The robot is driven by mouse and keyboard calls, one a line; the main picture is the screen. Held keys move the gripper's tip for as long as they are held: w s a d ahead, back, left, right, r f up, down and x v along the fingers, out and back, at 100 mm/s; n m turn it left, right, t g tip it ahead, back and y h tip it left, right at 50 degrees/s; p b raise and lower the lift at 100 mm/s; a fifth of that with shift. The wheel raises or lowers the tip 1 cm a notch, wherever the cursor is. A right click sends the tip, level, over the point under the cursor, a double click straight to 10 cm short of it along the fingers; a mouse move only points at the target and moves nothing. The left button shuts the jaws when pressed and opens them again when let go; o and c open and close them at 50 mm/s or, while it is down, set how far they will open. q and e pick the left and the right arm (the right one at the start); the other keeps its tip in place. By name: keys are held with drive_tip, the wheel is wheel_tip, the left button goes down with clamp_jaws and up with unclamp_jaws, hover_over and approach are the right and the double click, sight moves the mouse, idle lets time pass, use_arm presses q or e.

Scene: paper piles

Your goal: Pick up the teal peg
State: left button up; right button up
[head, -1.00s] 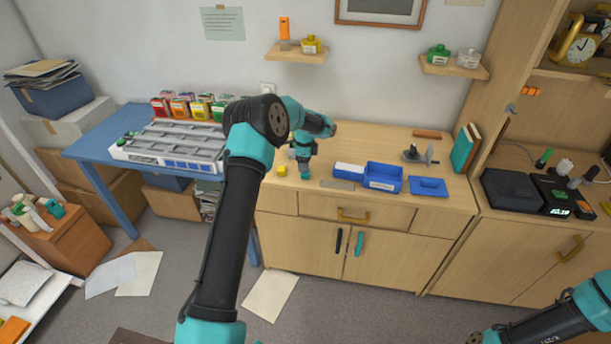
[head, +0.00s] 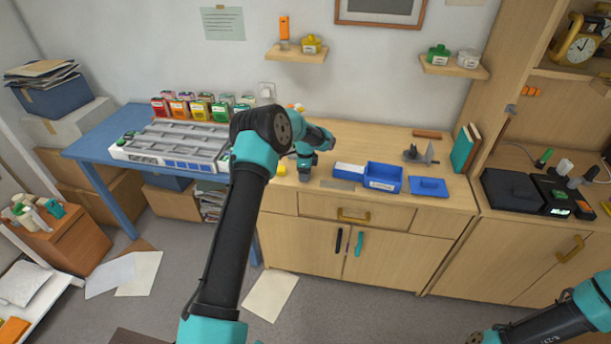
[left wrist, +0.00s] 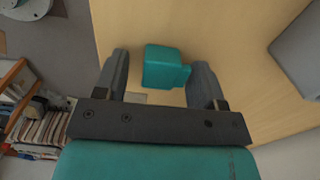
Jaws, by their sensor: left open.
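The teal peg (left wrist: 163,67) lies on the pale wooden top in the left wrist view. It has a blocky wider part and a narrower stub pointing right. My left gripper (left wrist: 160,62) is open, with one finger on each side of the peg. The stub's end is close to the right finger; I cannot tell whether they touch. In the head view my left gripper (head: 304,175) points down at the cabinet top (head: 335,200), left of the blue bin, and the peg cannot be made out there. My right arm shows at the lower right, with its gripper out of view.
A blue bin (head: 382,178) and a blue lid (head: 429,187) sit right of the gripper, with a flat grey plate (head: 338,185) close by. A yellow block (head: 281,170) is just left. A blue table (head: 95,140) bears a grey tray (head: 172,160).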

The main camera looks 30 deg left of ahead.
use_arm(q)
drive_tip(key=c, duration=1)
drive_tip(key=shift+r, duration=0.1)
drive_tip(key=shift+r, duration=0.45)
wheel_tip(320, 180, up, 3)
drive_tip(key=shift+s+d+f, duration=0.1)
drive_tip(key=shift+f, duration=0.1)
drive_tip(key=s+d, duration=0.2)
drive_tip(key=s, duration=0.2)
drive_tip(key=s+d+r, duration=0.1)
drive_tip(key=s+d, duration=0.2)
drive_tip(key=s, duration=0.2)
drive_tip(key=s+d, duration=0.3)
drive_tip(key=s, duration=0.1)
drive_tip(key=shift+s+d+r, duration=0.1)
drive_tip(key=shift+s+r, duration=0.1)
